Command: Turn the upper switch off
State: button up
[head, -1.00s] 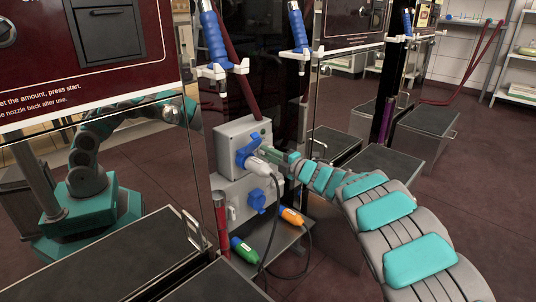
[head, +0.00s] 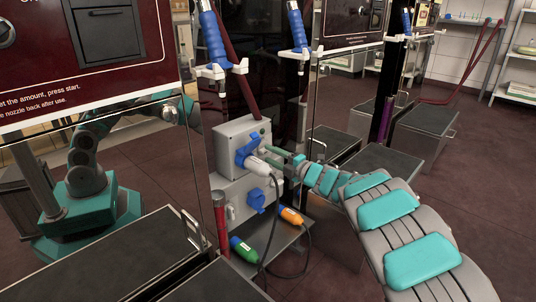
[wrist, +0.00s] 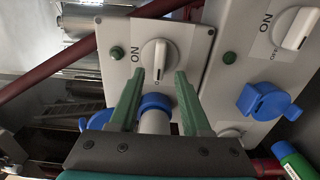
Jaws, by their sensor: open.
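The upper switch box (head: 232,140) is grey and stands above a second grey box. In the wrist view its white rotary knob (wrist: 155,54) has an "ON" mark to its left and a partly covered mark below; I cannot tell the knob's exact setting. My gripper (wrist: 160,74) is open, its two green fingers reaching toward the knob, tips just below it in the picture and apparently not touching it. Between the fingers a white plug sits in the blue socket (wrist: 155,102). In the head view my gripper (head: 276,149) is at the box's right side and the knob is hidden.
The lower box (head: 235,196) has its own knob (wrist: 297,28) and a blue capped socket (wrist: 268,101). A black cable hangs from the white plug. A dark red hose runs behind.

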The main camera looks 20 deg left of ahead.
jog(key=shift+v, duration=2.8)
